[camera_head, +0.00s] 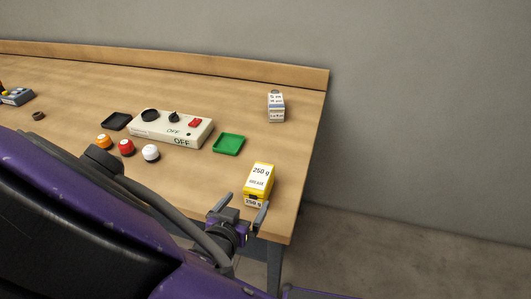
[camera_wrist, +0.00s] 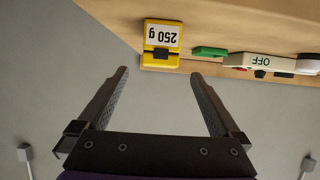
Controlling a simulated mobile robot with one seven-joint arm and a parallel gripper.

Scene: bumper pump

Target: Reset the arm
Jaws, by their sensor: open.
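My gripper (camera_head: 240,207) is open and empty at the front right edge of the workbench. In the wrist view its two fingers (camera_wrist: 160,82) stand wide apart with nothing between them. A yellow box labelled 250 g (camera_head: 259,180) stands on the bench just beyond the fingers, apart from them. It also shows in the wrist view (camera_wrist: 161,44), upside down, above and beyond the fingertips. My purple arm covers the lower left of the head view and hides part of the bench.
On the bench (camera_head: 205,170) are a white control box (camera_head: 165,128) marked OFF, a green tray (camera_head: 229,144), a black tray (camera_head: 116,121), orange (camera_head: 104,142), red (camera_head: 126,147) and white (camera_head: 151,152) knobs, and a small labelled box (camera_head: 276,107). Grey floor (camera_head: 400,245) lies open to the right.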

